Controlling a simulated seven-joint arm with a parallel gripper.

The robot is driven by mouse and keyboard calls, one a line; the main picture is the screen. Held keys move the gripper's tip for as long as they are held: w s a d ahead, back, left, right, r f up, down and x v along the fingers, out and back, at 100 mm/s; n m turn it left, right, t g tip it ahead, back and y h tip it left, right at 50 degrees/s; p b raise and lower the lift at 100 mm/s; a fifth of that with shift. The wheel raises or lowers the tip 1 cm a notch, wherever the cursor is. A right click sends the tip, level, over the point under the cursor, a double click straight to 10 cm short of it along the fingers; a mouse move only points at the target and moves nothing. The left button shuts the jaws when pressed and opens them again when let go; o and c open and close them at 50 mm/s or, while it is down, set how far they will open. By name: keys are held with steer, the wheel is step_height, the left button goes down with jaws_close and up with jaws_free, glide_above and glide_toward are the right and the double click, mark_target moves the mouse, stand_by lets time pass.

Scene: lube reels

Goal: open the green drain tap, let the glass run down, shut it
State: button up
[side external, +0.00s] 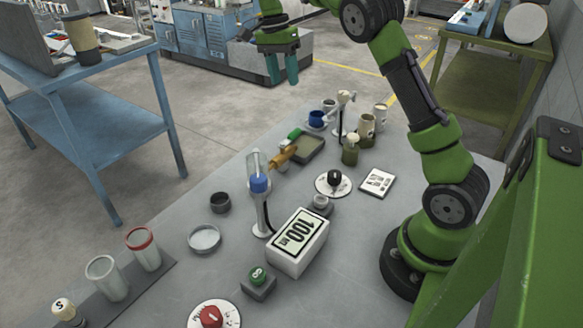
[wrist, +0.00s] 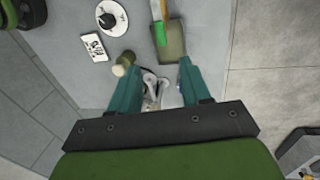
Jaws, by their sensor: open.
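The green drain tap handle (side external: 295,134) sits at the end of a brass-coloured fitting (side external: 283,156) beside the clear glass (side external: 253,163), which stands upright above a blue collar (side external: 259,184). The glass's liquid level is too small to read.
A white box marked 100 (side external: 298,243), a black knob on a dial (side external: 334,179) and a red knob (side external: 211,316) are nearer.

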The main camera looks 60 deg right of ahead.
steer(key=shift+w+r, duration=0.15)
steer(key=shift+r, duration=0.8)
steer(key=s+a+n+t+y, duration=0.2)
steer(key=s+a+n+t, duration=0.7)
steer(key=s+a+n, duration=0.5)
steer(key=s+a, duration=0.4)
steer(key=s, duration=0.3)
steer(key=shift+s+a, duration=0.35)
steer(key=shift+r, duration=0.1)
